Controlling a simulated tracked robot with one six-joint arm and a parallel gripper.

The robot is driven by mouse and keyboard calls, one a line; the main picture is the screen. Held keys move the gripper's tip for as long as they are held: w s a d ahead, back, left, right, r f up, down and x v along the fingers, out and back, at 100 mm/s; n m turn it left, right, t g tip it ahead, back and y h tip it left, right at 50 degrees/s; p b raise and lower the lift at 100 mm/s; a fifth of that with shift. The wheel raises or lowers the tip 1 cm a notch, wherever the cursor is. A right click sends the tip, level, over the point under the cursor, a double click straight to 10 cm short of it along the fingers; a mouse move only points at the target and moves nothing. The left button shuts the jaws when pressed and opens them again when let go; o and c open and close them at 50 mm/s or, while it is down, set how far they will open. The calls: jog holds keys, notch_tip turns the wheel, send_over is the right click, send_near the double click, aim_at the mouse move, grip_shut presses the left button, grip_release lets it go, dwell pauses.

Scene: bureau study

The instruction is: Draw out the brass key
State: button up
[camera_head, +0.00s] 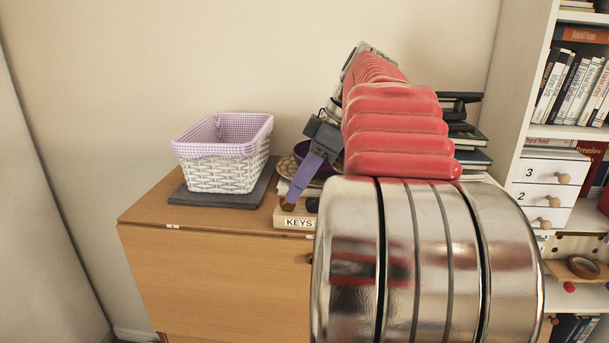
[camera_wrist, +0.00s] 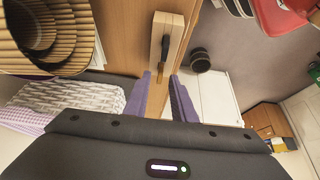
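The wooden block marked KEYS (camera_head: 297,222) sits at the front edge of the desk top. A brownish, brass-coloured key head (camera_head: 287,203) stands up from it, with a dark one (camera_head: 312,204) to its right. In the wrist view the block (camera_wrist: 174,22) runs down between my fingers. The brass key (camera_wrist: 161,72) shows small, near the gap between the fingertips, and the dark key (camera_wrist: 165,46) lies farther up. My gripper (camera_wrist: 161,78) has purple fingers spread apart. It also shows above the block in the head view (camera_head: 296,198). No contact with the key is visible.
A white wicker basket (camera_head: 222,177) with a checked lining stands on a dark mat on the wooden desk (camera_head: 200,262), left of the block. A dark purple bowl (camera_head: 303,157) is behind my gripper. Dark books (camera_head: 470,157) are at the right, and a bookshelf (camera_head: 536,75) stands beyond.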

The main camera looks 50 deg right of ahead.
jog(key=shift+x, duration=1.05)
grip_shut()
jog(key=shift+r, duration=0.15)
jog(key=shift+r, duration=2.8)
